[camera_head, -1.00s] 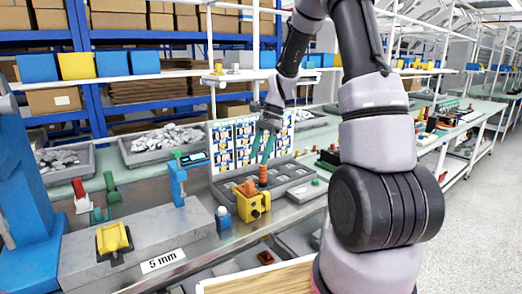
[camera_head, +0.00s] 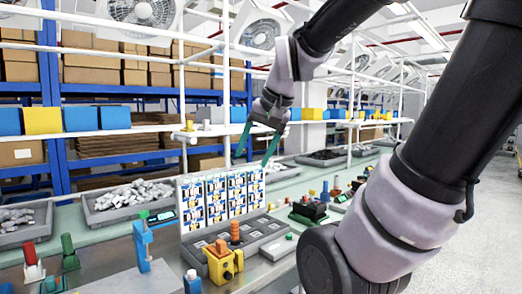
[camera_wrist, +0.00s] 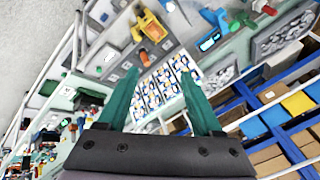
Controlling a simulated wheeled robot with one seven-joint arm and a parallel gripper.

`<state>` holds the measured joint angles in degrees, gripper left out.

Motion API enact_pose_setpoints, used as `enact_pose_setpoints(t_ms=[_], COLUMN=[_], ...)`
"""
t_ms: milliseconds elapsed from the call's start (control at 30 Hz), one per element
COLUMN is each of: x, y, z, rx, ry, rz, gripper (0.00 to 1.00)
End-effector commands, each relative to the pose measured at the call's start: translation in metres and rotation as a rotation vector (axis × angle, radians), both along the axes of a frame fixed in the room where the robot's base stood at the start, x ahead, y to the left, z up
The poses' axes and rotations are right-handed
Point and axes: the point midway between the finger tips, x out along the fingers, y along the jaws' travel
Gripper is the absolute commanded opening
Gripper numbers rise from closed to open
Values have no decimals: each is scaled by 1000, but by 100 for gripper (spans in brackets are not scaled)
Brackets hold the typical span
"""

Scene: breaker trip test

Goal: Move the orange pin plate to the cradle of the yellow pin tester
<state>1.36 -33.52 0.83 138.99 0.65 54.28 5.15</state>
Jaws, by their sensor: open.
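The yellow pin tester (camera_head: 233,263) stands at the front edge of the bench in the head view. It also shows near the top of the wrist view (camera_wrist: 152,27). A small orange piece (camera_head: 221,246), which looks like the orange pin plate, is at the tester's upper left side; how it is seated is too small to tell.
A board of printed cards (camera_head: 220,200) stands behind the grey tray (camera_head: 262,232). A shelf rail and uprights are close behind my gripper.

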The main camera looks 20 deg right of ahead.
Motion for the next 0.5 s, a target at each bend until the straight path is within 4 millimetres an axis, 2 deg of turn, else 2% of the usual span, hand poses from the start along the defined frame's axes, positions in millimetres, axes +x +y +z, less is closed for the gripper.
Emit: enact_pose_setpoints(t_ms=[33,100,200,500], x=[-12,-23,-32,-35], y=[-1,-2,-2,-3], z=[5,8,9,10], rx=[-18,-41,-61,-70], ry=[-43,-84,-119,-133], rz=[27,57,84,94], gripper=[67,67,67,67])
